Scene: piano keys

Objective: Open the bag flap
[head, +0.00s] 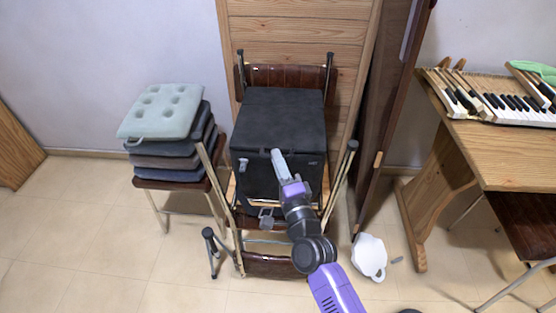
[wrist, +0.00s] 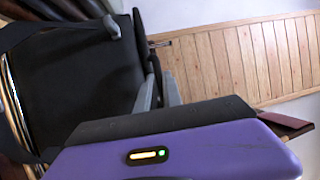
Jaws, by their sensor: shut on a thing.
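My gripper (head: 277,154) is at the flap's front edge, near the middle. In the wrist view the bag's dark face (wrist: 75,85) fills the left side. There the two grey fingers of my gripper (wrist: 156,82) stand on either side of a thin black edge, which looks like the flap's edge. My gripper is shut on it. The fingertips' exact contact is partly hidden.
A chair with stacked cushions (head: 160,110) stands close on the left. A wooden desk with piano keys (head: 500,100) is on the right. A brown upright panel (head: 385,110) stands right of the bag. A white object (head: 369,257) and a small tripod (head: 212,250) are on the floor.

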